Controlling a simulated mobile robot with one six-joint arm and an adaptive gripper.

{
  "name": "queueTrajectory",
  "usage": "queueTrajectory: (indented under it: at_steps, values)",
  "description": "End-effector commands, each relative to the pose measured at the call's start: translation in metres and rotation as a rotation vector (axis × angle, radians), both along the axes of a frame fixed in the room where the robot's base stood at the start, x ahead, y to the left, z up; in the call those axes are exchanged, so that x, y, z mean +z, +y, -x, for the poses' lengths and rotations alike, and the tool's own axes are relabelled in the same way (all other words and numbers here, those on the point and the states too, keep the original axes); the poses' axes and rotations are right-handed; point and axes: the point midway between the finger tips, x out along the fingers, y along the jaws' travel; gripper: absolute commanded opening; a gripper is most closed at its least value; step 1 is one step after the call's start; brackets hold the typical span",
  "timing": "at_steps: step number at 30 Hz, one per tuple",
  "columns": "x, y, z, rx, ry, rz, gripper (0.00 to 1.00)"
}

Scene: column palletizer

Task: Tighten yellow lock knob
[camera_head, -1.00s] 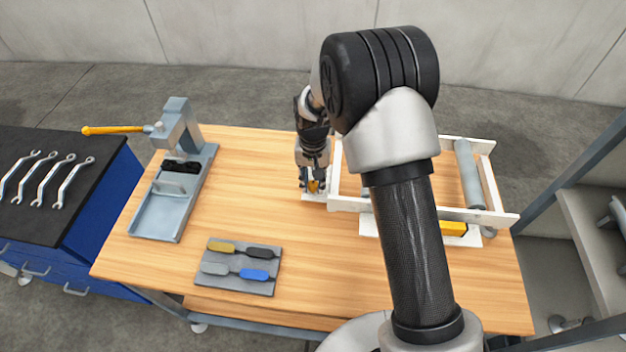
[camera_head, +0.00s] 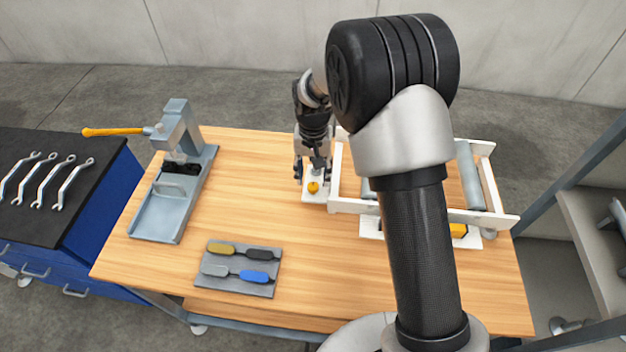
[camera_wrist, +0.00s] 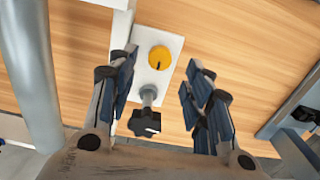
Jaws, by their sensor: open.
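The yellow lock knob (camera_head: 313,187) sits on a white plate (camera_head: 315,197) beside the white frame on the wooden table. In the wrist view the round yellow knob (camera_wrist: 160,58) has a dark mark on its face, and the white plate (camera_wrist: 150,38) lies under it. My gripper (camera_head: 312,172) is just behind the knob in the head view. A grey stem with a black handle (camera_wrist: 146,122) stands at the same plate, nearer my palm.
The white frame with grey rollers (camera_head: 470,177) stands right of the knob, partly hidden by my arm. A grey press with an orange lever (camera_head: 115,130) is at the left. A grey board (camera_head: 238,287) with coloured handles lies in front. Bare table lies between.

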Motion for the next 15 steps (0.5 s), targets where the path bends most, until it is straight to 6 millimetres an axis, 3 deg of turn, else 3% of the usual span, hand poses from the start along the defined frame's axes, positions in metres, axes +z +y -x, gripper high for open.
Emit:
queueTrajectory:
  at_steps: [1, 7, 15]
  values:
    - [0.014, 0.0, -0.001, 0.0, -0.005, -0.001, 0.46]
    - [0.053, 0.0, -0.001, 0.0, -0.004, 0.0, 0.46]
    - [0.076, 0.0, 0.0, 0.0, -0.001, 0.0, 0.46]
